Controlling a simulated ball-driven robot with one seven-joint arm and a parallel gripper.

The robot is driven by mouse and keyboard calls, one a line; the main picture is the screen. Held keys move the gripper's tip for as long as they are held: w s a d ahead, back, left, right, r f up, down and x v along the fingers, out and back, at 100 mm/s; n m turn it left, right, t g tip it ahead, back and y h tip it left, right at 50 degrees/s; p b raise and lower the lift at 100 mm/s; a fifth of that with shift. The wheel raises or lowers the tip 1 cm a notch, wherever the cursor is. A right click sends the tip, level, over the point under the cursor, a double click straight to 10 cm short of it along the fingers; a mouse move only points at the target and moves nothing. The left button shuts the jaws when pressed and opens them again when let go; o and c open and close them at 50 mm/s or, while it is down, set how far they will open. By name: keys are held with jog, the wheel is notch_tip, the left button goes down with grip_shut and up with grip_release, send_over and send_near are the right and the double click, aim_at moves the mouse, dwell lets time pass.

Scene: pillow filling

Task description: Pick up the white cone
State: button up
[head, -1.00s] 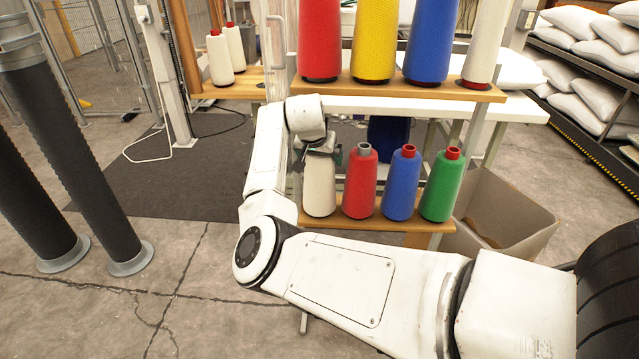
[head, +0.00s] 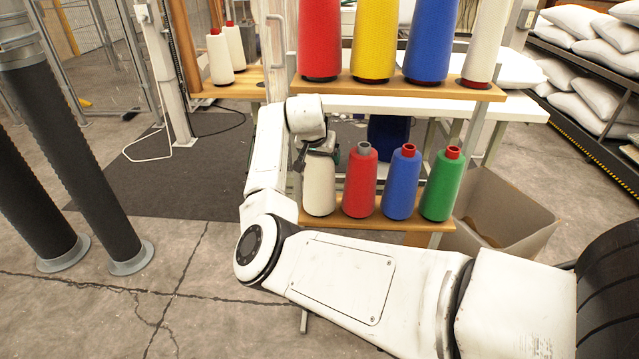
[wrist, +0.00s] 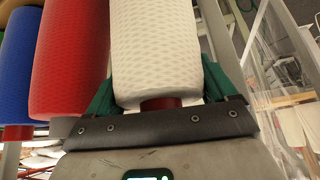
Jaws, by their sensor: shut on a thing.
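The white cone (head: 319,186) stands at the left end of the lower wooden shelf, beside a red cone. My gripper (head: 322,152) reaches it from above and is shut on its top. In the wrist view the white cone (wrist: 155,45) fills the middle, with its dark red tip toward the palm. The green fingers of my gripper (wrist: 160,92) press on both sides of it. The cone looks upright in the head view. Whether its base touches the shelf is hard to tell.
A red cone (head: 359,182), a blue cone (head: 401,184) and a green cone (head: 441,187) stand to the right on the lower shelf (head: 375,223). The upper shelf (head: 400,88) holds larger cones above. An open cardboard box (head: 520,225) is at the right.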

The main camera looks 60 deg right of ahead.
jog(key=c, duration=0.4)
jog(key=shift+r, duration=0.1)
grip_shut()
jog(key=shift+r, duration=0.1)
